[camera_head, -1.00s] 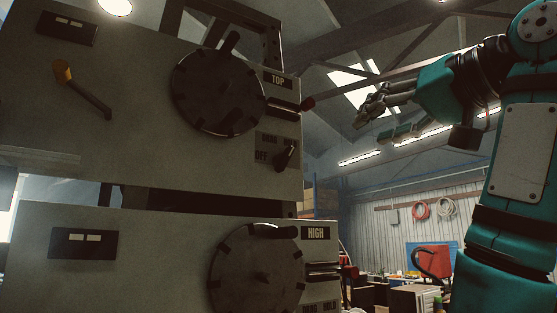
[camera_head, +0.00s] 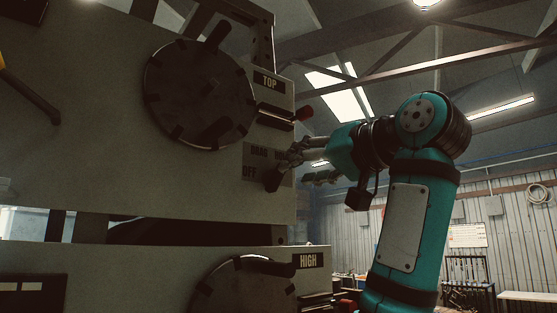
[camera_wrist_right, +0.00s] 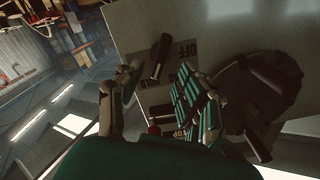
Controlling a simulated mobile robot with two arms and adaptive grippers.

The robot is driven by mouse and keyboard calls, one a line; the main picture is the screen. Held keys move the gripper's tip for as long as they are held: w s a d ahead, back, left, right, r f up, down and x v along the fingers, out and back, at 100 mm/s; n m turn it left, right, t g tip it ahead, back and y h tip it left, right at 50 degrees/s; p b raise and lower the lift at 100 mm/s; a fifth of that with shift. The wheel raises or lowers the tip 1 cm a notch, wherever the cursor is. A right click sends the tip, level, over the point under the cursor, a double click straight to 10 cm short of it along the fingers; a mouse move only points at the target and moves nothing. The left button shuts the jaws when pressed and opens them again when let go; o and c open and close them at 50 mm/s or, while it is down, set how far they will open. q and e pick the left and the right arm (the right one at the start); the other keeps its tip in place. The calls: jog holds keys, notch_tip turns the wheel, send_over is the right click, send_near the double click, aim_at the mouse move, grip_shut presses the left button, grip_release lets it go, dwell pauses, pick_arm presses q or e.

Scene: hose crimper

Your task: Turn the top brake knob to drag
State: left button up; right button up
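The top brake knob (camera_head: 272,181) is a small dark handle on the upper cabinet's label plate (camera_head: 252,160), below the TOP sign. OFF is readable on the plate; the upper words are dim and partly behind my gripper. I cannot tell which mark the knob points to. My right gripper (camera_head: 303,165) is open and empty, just right of the knob in the head view. In the right wrist view the knob (camera_wrist_right: 160,57) lies ahead of the spread fingers (camera_wrist_right: 158,90), roughly between them, with no clear contact. My left gripper is out of view.
A large dark handwheel (camera_head: 198,95) is left of the plate. A red-tipped lever (camera_head: 304,113) sticks out above my gripper. The HIGH cabinet (camera_head: 150,270) with another wheel (camera_head: 240,288) stands below.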

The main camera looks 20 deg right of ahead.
aim_at(280, 183)
jog(key=p+x, duration=0.3)
jog(key=x, duration=0.3)
jog(key=shift+w+r, duration=0.1)
jog(key=shift+w, duration=0.25)
jog(key=shift+w+a, duration=0.1)
jog(key=shift+a, duration=0.05)
grip_shut()
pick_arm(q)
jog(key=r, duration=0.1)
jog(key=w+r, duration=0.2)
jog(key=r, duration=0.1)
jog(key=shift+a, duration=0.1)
